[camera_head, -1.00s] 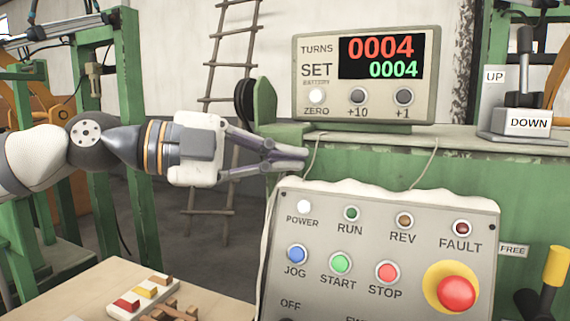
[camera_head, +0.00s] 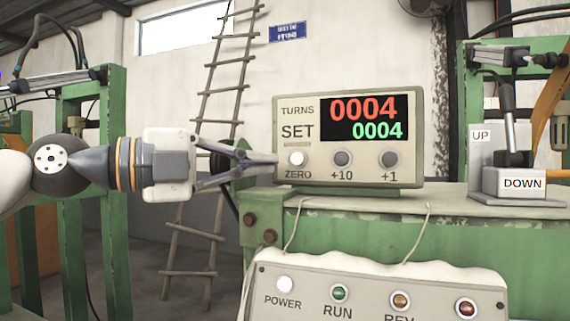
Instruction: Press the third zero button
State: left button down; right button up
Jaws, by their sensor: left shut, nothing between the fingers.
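The counter box (camera_head: 350,177) stands on the green machine ledge. Its display (camera_head: 366,119) reads TURNS 0004 in red and SET 0004 in green. Below are three buttons: a white ZERO button (camera_head: 296,158), a grey +10 button (camera_head: 342,158) and a grey +1 button (camera_head: 389,159). Only one ZERO button shows. My left gripper (camera_head: 272,164) comes in from the left, shut and empty. Its fingertips are at the left edge of the box, just left of the ZERO button. I cannot tell whether they touch the box. My right gripper is not in view.
A control panel (camera_head: 381,276) with POWER, RUN and other lamps sits below the ledge (camera_head: 455,196). A lever box (camera_head: 520,186) marked UP and DOWN stands at the right. A wooden ladder (camera_head: 224,82) leans behind my left gripper.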

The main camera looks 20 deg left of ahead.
aim_at(297, 159)
pick_arm(q)
jog(key=w, duration=0.1)
jog(key=w+d, duration=0.1)
jog(key=w, duration=0.1)
jog(key=w+d+b, duration=0.1)
jog(key=w, duration=0.1)
jog(key=shift+w+d+f, duration=0.15)
jog(key=shift+w+f, duration=0.05)
jog(key=shift+f, duration=0.05)
jog(key=shift+w+r, duration=0.1)
jog(key=shift+w, duration=0.2)
jog(key=shift+r, duration=0.2)
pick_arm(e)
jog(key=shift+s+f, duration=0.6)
